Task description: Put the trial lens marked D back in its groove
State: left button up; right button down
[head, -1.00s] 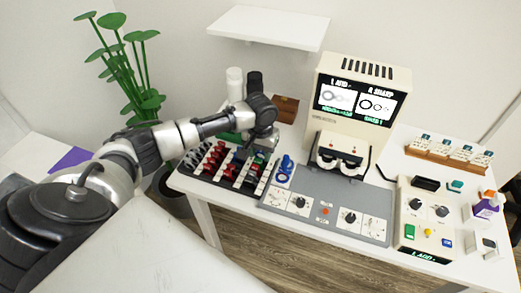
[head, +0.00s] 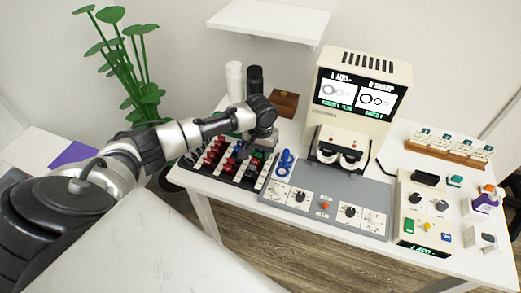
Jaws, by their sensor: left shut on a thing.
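The black lens rack (head: 199,180) stands at the left of the white table, with rows of red, dark and pale-handled trial lenses in its grooves. My left gripper (head: 262,151) is over the rack's far right part, low among the lens handles. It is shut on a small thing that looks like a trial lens. The fingers and arm hide most of it, and its letter cannot be read. The gripper and wrist also cover some grooves at the rack's back right. I cannot tell whether the lens touches a groove. My right gripper is not in view.
A blue stand-like object (head: 285,162) is just right of the rack. A grey panel (head: 325,207) with dials lies in front of the cream machine (head: 352,100) with a screen. A white and a black cylinder (head: 255,79) and a brown box (head: 285,103) stand behind my gripper.

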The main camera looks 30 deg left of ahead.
pick_arm(q)
jog(key=o, duration=1)
jog(key=shift+c, duration=0.2)
notch_tip(320, 180, up, 11)
jog(key=shift+f, duration=0.1)
